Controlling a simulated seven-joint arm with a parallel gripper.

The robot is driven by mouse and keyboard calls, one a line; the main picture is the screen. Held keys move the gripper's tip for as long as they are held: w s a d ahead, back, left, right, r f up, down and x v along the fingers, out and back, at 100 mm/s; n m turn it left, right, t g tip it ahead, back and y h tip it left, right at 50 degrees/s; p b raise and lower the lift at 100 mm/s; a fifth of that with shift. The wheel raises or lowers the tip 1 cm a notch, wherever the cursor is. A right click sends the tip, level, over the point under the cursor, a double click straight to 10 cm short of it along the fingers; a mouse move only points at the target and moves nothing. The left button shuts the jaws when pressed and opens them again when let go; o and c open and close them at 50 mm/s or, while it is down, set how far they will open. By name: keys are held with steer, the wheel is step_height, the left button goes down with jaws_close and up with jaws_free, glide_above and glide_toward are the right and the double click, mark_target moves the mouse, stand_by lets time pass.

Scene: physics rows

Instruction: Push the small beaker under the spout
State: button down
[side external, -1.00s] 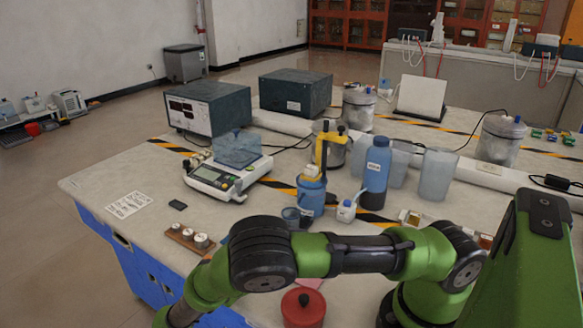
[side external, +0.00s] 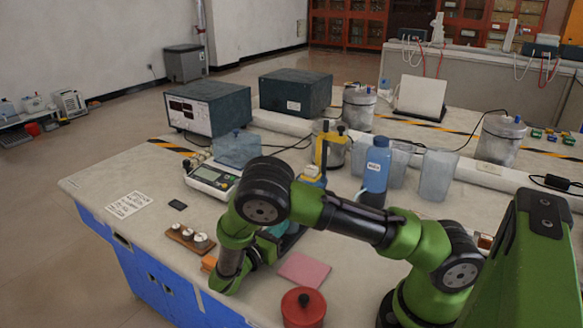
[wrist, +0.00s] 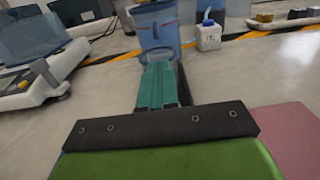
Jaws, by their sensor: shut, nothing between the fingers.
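The small beaker (wrist: 155,55) is a clear, blue-tinted cup in the wrist view, just ahead of my fingertips and in front of the blue can. I cannot tell whether the fingertips touch it. It is hidden behind my arm in the side view.
A small white bottle (wrist: 208,36) stands right of the can. A blue bottle (side external: 376,170) is behind it. A balance (side external: 212,180) is to the left. A weight block (side external: 190,240), a pink sheet (side external: 303,269) and a red lidded pot (side external: 303,308) lie nearer.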

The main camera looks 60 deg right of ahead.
steer(key=shift+d, duration=0.15)
steer(key=shift+d, duration=1.4)
